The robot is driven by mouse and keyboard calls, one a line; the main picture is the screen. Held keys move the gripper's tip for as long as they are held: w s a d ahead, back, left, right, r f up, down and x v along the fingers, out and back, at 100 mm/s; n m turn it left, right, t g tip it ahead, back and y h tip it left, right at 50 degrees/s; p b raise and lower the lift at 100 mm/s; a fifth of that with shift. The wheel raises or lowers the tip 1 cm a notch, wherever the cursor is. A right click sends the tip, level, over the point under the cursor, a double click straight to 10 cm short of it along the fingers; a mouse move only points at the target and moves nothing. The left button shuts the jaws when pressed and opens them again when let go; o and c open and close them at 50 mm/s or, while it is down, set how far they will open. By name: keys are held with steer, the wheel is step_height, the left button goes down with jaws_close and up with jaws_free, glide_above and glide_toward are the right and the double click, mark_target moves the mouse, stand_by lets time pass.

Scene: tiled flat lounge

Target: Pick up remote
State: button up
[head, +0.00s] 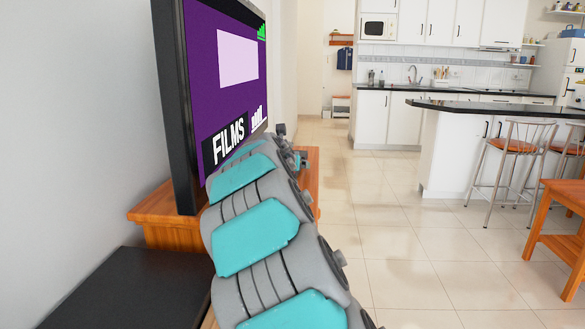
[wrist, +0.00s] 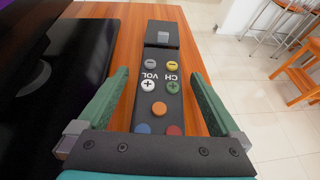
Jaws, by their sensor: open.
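The remote (wrist: 161,75) is dark grey with coloured round buttons and "VOL" and "CH" marks. In the wrist view it lies on the wooden TV stand (wrist: 122,52), its near end hidden behind my gripper's body. My gripper (wrist: 158,78) is open, with one green finger on each side of the remote and a gap on both sides. In the head view my arm reaches along the stand (head: 170,236) past the TV; the remote cannot be made out there, and the gripper is mostly hidden by the arm.
The TV (head: 228,85) stands close on the left of my arm, its dark base (wrist: 68,60) beside the left finger. A black surface (head: 135,285) is at the lower left. Tiled floor (head: 390,240) is clear to the right, with stools (head: 500,150) and a wooden table (head: 560,205) beyond.

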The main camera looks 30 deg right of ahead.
jaws_close()
stand_by(0.8)
